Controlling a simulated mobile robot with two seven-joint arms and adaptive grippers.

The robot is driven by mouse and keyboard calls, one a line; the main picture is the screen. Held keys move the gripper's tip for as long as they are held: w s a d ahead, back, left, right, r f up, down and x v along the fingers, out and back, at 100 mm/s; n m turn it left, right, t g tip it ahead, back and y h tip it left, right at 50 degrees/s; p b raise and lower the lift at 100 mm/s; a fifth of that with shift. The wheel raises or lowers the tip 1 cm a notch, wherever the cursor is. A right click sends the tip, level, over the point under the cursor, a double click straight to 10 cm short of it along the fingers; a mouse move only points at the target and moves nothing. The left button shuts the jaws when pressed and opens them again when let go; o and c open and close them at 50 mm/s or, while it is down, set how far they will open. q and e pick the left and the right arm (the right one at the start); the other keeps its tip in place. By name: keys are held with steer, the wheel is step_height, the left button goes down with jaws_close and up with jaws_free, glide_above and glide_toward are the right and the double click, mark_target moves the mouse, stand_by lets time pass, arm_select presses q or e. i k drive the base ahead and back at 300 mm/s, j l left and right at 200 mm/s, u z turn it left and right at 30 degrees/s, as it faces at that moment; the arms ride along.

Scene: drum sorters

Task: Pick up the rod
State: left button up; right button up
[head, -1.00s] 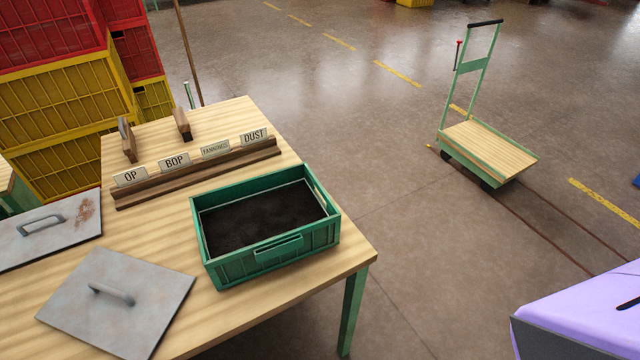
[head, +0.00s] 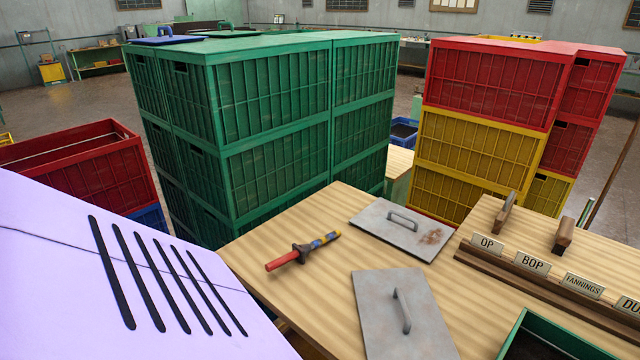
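A short rod-like tool (head: 302,252) lies on the wooden table (head: 300,295) in the head view, near the table's left edge. It has a red end, a dark collar in the middle and a blue and yellow end. A long thin brown pole (head: 614,170) leans upright at the far right edge, beyond the table; its full length is not shown. I cannot tell for certain which of the two is the rod. Neither of my grippers is in view, and nothing in view is being held.
Two grey metal plates with handles, one farther (head: 378,222) and one nearer (head: 385,330), lie right of the tool. A labelled rack (head: 540,284) and green crate (head: 520,325) are at right. Green crates (head: 270,120) and red-yellow crates (head: 490,85) stand behind.

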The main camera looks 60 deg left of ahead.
mark_target(299, 252)
steer(key=u, duration=1.45)
